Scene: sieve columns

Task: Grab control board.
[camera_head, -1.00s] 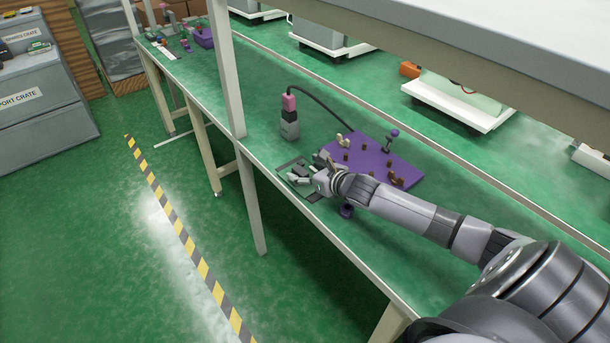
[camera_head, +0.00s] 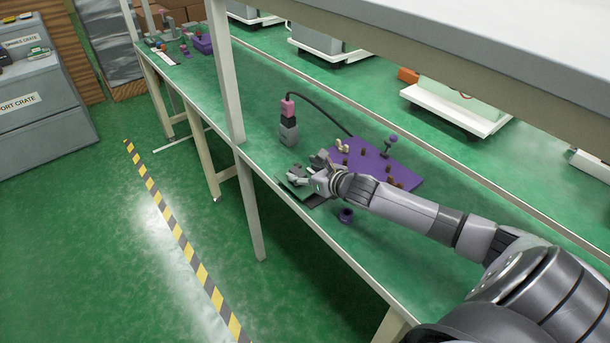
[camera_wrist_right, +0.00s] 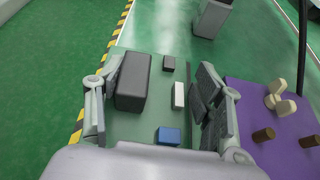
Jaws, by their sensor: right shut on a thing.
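The control board (camera_wrist_right: 146,128) is a flat green plate carrying a large dark block (camera_wrist_right: 132,82), a small dark block, a white block (camera_wrist_right: 179,95) and a blue block (camera_wrist_right: 168,136). It lies between the fingers of my right gripper (camera_wrist_right: 160,98), which is shut on it. In the head view the right gripper (camera_head: 304,179) is over the bench's front edge, with the board (camera_head: 294,188) partly hidden under the fingers. Whether the board is clear of the bench is hard to tell. My left gripper is not in view.
A purple plate (camera_head: 402,176) with brown pegs lies right of the gripper. A pink and grey tool (camera_head: 289,125) with a black cable stands behind it. A bench post (camera_head: 229,90) rises at the left.

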